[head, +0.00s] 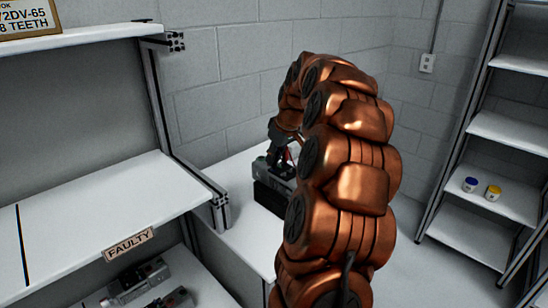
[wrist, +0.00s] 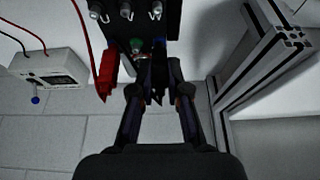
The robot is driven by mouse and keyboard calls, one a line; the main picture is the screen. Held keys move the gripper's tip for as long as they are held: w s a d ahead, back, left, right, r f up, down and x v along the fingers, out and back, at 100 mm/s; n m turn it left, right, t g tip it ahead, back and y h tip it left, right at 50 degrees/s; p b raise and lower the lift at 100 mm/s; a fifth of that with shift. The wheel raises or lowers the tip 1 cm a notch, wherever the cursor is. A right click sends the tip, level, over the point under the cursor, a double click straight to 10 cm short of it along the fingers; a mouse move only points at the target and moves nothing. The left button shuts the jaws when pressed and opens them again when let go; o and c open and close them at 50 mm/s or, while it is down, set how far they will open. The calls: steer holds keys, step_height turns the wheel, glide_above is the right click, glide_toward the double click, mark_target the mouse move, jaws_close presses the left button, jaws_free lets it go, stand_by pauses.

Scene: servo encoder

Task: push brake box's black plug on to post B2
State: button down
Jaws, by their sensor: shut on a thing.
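In the wrist view my gripper (wrist: 155,95) is shut on a small dark piece, likely the black plug (wrist: 156,82), which is hard to make out against the dark unit behind it. Metal posts (wrist: 126,10) stand in a row on the dark unit at the top edge; their labels cannot be read, so I cannot tell which is B2. A red plug (wrist: 105,72) hangs on a red lead left of my fingers. A pale box (wrist: 60,66) with a blue knob, probably the brake box, has red and black leads. In the head view my gripper (head: 284,140) is beside a grey-and-black unit (head: 275,172), partly hidden by my arm.
An aluminium frame post (wrist: 262,62) stands close on the right in the wrist view. In the head view, a shelf labelled FAULTY (head: 129,243) holds grey units (head: 138,282).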

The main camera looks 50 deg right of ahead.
steer(key=shift+f, duration=0.15)
stand_by(0.5)
steer(key=c, duration=1.1)
jaws_free()
steer(key=shift+o, duration=0.2)
steer(key=shift+r+p, duration=0.35)
steer(key=shift+r, duration=3.2)
